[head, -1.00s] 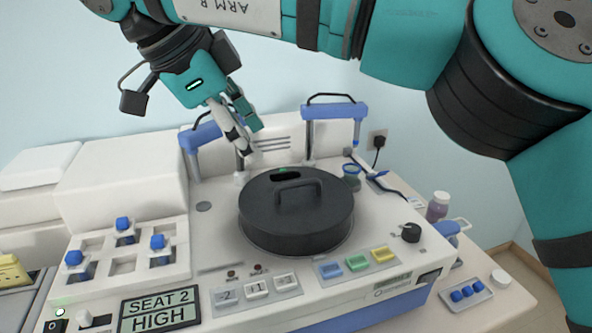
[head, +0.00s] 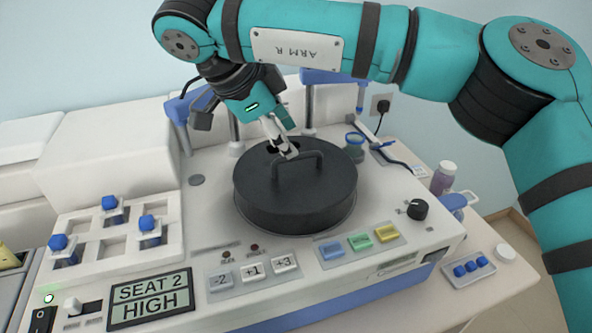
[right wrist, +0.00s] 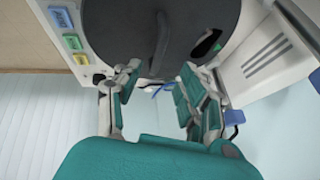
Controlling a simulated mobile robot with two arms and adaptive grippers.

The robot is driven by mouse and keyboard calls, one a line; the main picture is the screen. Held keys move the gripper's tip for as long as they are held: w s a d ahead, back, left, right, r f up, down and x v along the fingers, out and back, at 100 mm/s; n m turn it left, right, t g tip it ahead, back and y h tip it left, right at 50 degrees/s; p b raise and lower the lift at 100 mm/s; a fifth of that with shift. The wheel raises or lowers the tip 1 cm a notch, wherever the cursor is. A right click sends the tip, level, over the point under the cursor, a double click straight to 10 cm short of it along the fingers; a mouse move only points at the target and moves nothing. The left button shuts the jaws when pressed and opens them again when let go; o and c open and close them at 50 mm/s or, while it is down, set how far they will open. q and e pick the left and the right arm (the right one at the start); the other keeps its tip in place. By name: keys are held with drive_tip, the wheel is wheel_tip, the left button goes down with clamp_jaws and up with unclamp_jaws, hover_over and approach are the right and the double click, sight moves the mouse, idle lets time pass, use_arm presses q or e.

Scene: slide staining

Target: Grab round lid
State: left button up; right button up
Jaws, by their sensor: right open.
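The round lid (head: 296,192) is dark grey with an arched handle (head: 297,165) across its top and a dark opening near its back edge. It sits on the white staining machine. My right gripper (head: 283,148) is just above the back part of the lid, close behind the handle. In the right wrist view my right gripper (right wrist: 153,82) is open with nothing between its fingers. The lid (right wrist: 120,25) and its handle (right wrist: 160,42) lie beyond the fingertips there. Whether a finger touches the handle cannot be told. My left gripper is not in view.
The machine's display (head: 150,299) reads SEAT 2 HIGH. A white rack (head: 115,235) with blue-capped items stands left of the lid. Blue-topped posts (head: 318,78) rise behind it. A purple bottle (head: 443,178) and a small tray (head: 468,268) are at the right.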

sight(295, 170)
drive_tip(key=shift+f, duration=0.15)
drive_tip(key=shift+d+f, duration=0.15)
drive_tip(key=shift+f, duration=0.1)
drive_tip(key=p+x, duration=0.2)
drive_tip(key=x, duration=0.1)
drive_tip(key=shift+w+d+f, duration=0.1)
drive_tip(key=shift+f, duration=0.25)
drive_tip(key=shift+w+d+f, duration=0.15)
drive_tip(key=shift+f, duration=0.3)
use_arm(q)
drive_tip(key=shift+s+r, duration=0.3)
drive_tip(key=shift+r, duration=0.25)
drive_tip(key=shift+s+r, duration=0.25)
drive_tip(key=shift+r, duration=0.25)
use_arm(e)
drive_tip(key=shift+c, duration=1.1)
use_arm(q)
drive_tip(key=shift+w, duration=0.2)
use_arm(e)
clamp_jaws()
